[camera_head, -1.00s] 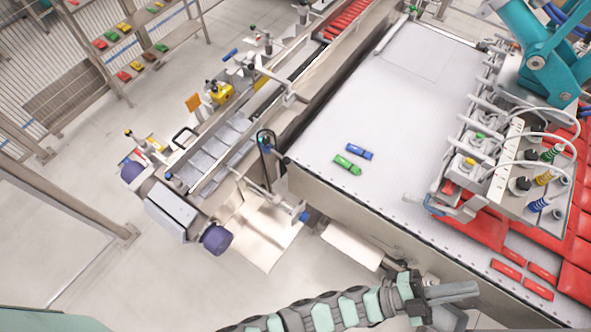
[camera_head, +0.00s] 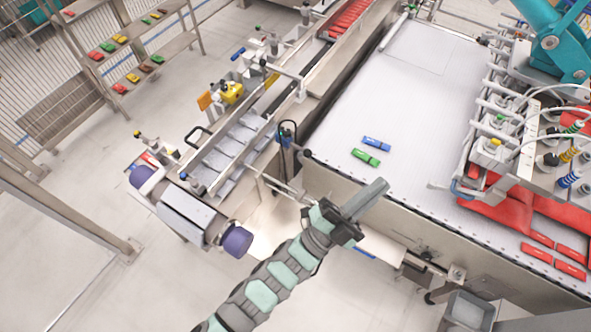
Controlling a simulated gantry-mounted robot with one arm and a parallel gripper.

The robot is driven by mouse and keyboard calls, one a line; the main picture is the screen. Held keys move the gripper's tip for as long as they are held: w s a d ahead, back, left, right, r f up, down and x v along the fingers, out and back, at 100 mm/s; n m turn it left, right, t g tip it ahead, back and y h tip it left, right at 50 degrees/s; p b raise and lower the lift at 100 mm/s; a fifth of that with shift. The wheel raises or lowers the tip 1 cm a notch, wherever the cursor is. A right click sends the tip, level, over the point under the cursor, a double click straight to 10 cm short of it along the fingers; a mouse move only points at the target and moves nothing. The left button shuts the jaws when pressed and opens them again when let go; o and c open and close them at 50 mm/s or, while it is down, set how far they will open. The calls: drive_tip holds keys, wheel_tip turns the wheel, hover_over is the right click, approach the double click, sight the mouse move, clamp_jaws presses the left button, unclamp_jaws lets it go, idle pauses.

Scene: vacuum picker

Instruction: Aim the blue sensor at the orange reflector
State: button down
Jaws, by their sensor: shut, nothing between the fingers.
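An orange plate (camera_head: 205,100), which looks like the reflector, stands on the left side of the narrow conveyor, beside a yellow block. A small dark blue unit (camera_head: 286,138) with a looped black cable stands on the conveyor's right side; it may be the blue sensor, but its facing is too small to tell. Another blue piece (camera_head: 238,53) lies further back on the left side. My gripper (camera_head: 378,191) is shut and empty. It appears in front of the wide table's near left edge, to the right of and nearer than the cabled blue unit. My arm hides part of the area below.
The narrow conveyor (camera_head: 235,145) carries grey plates. The wide white table (camera_head: 400,110) bears a blue packet (camera_head: 376,143) and a green packet (camera_head: 365,157). Red packs (camera_head: 515,210) and a suction tool are at right. A grey bin (camera_head: 467,310) stands at lower right.

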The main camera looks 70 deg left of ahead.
drive_tip(key=s+a+f+g+y+b, duration=0.45)
drive_tip(key=a+f+g, duration=0.25)
drive_tip(key=a+f, duration=0.4)
drive_tip(key=g+y+b, duration=0.2)
drive_tip(key=g, duration=0.4)
approach(307, 156)
drive_tip(key=shift+m, duration=0.4)
drive_tip(key=b+x, duration=0.1)
drive_tip(key=x, duration=0.5)
drive_tip(key=shift+s, duration=0.1)
drive_tip(key=shift+w+a+f, duration=0.2)
drive_tip(key=shift+w+a, duration=0.1)
drive_tip(key=shift+w, duration=0.05)
drive_tip(key=shift+w+a+f, duration=0.15)
drive_tip(key=shift+w+a, duration=0.05)
drive_tip(key=shift+w, duration=0.15)
drive_tip(key=shift+w+a, duration=0.2)
drive_tip(key=shift+w, duration=0.05)
